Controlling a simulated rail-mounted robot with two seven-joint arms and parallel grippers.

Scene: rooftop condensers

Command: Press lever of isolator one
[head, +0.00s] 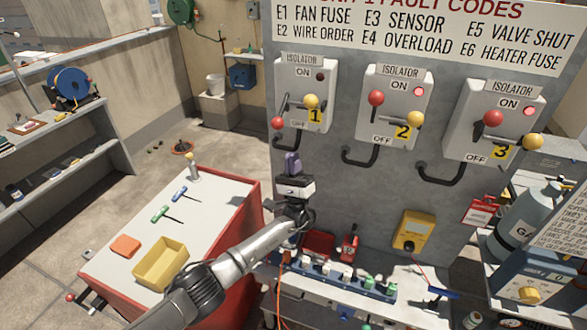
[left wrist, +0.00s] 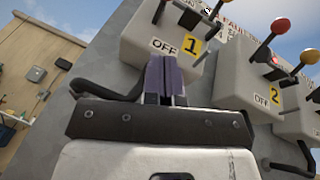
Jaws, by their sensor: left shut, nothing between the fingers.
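Isolator one (head: 301,88) is the grey box at the left of the row, marked with a yellow 1. Its red knob (head: 277,122) sits low at the box's left edge, lower than the red knobs on the other isolators. Its yellow knob (head: 311,101) is beside the label, and its lamp (head: 320,77) is dark. My left gripper (head: 292,158) is shut and empty below the box, apart from the knobs. My right gripper is not in view.
Isolator two (head: 396,90) and isolator three (head: 490,105) stand to the right with lit red lamps. Black conduits (head: 360,160) curve below the boxes. A table (head: 225,195) with a yellow bin (head: 160,264) stands left of my arm; a cluttered bench (head: 330,290) lies below.

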